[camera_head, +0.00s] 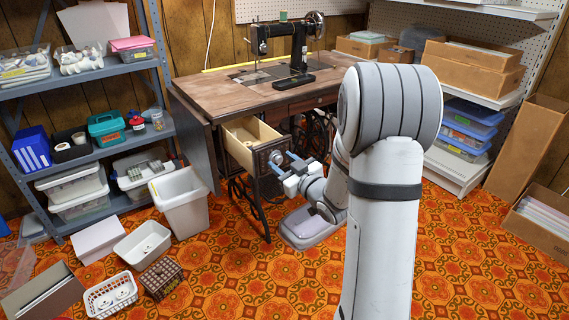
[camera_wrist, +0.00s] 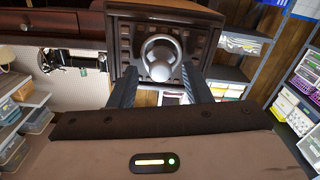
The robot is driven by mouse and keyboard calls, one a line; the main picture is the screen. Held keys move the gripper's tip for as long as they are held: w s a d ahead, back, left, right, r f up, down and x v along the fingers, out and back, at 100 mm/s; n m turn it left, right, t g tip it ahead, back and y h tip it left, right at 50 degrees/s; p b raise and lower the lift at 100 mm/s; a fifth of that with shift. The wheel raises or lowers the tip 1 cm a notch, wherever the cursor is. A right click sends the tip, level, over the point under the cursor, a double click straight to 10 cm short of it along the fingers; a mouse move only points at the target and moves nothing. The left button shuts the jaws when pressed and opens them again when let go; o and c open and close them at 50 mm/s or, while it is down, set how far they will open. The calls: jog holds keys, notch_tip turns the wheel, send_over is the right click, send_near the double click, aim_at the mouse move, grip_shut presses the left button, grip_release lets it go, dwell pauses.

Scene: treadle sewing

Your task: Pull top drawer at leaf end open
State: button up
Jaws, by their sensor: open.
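The top drawer (camera_head: 237,150) at the leaf end of the wooden sewing table (camera_head: 215,90) stands pulled well out, its pale, empty-looking inside showing. Its dark carved front with a round metal ring pull (camera_wrist: 160,60) fills the top middle of the wrist view. My gripper (camera_head: 280,163) is at the drawer front in the head view. In the wrist view my gripper (camera_wrist: 159,72) is open, with one finger on each side of the pull. A small gap seems to show on both sides; whether a finger touches it I cannot tell. The dropped leaf (camera_head: 197,140) hangs left of the drawer.
A black sewing machine (camera_head: 285,45) stands on the tabletop. A white bin (camera_head: 181,200) stands left of the table, near a grey shelf unit (camera_head: 85,72). Baskets and boxes lie on the floor at left. The patterned carpet (camera_head: 240,275) before the drawer is mostly clear.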

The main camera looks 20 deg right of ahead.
jog(key=p+v, duration=0.2)
jog(key=v, duration=0.6)
jog(key=shift+w, duration=0.1)
notch_tip(320, 180, up, 18)
jog(key=s+m+g+h+p, duration=0.3)
jog(key=g+h+p, duration=0.35)
jog(key=p, duration=1.05)
jog(key=s+a+r+m+g+p, duration=0.1)
jog(key=s+a+r+g+p, duration=0.3)
jog(key=s+r+p, duration=0.4)
jog(key=s+a+r+m+g+p, duration=0.1)
jog(key=s+a+r+g+p, duration=0.3)
jog(key=s+r+p, duration=0.4)
jog(key=s+a+r+y, duration=0.1)
jog(key=s+r, duration=0.1)
jog(key=s, duration=0.2)
jog(key=shift+s+r+m+p, duration=0.2)
jog(key=shift+r+m+p, duration=0.1)
jog(key=shift+r+m, duration=0.1)
